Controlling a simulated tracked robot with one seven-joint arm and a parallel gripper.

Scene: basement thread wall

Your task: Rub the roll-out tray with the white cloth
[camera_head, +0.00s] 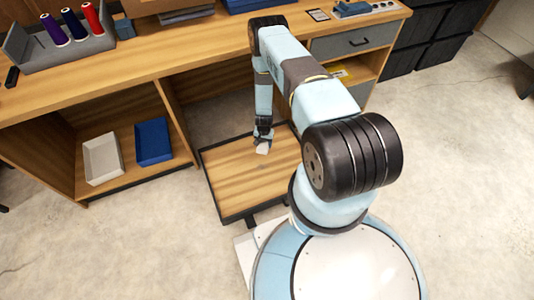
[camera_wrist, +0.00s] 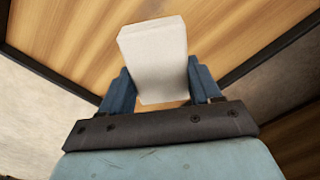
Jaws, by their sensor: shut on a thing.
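The roll-out tray (camera_head: 234,187) is a low wooden board with a dark rim, pulled out beneath the workbench. My gripper (camera_head: 263,138) reaches down over its back part. In the wrist view my gripper (camera_wrist: 160,88) has its two blue fingers shut on the white cloth (camera_wrist: 153,50), which looks like a pale folded block. The cloth also shows in the head view (camera_head: 262,148), at or just above the tray surface; I cannot tell whether it touches. A small greyish mark (camera_head: 262,166) seems to lie on the wood in front of the cloth.
The workbench top (camera_head: 180,58) overhangs the tray's back. A grey rack (camera_head: 62,45) with thread spools stands on it at left. A white bin (camera_head: 102,158) and a blue bin (camera_head: 153,141) sit on the lower shelf left of the tray. Concrete floor (camera_head: 150,240) is clear at front left.

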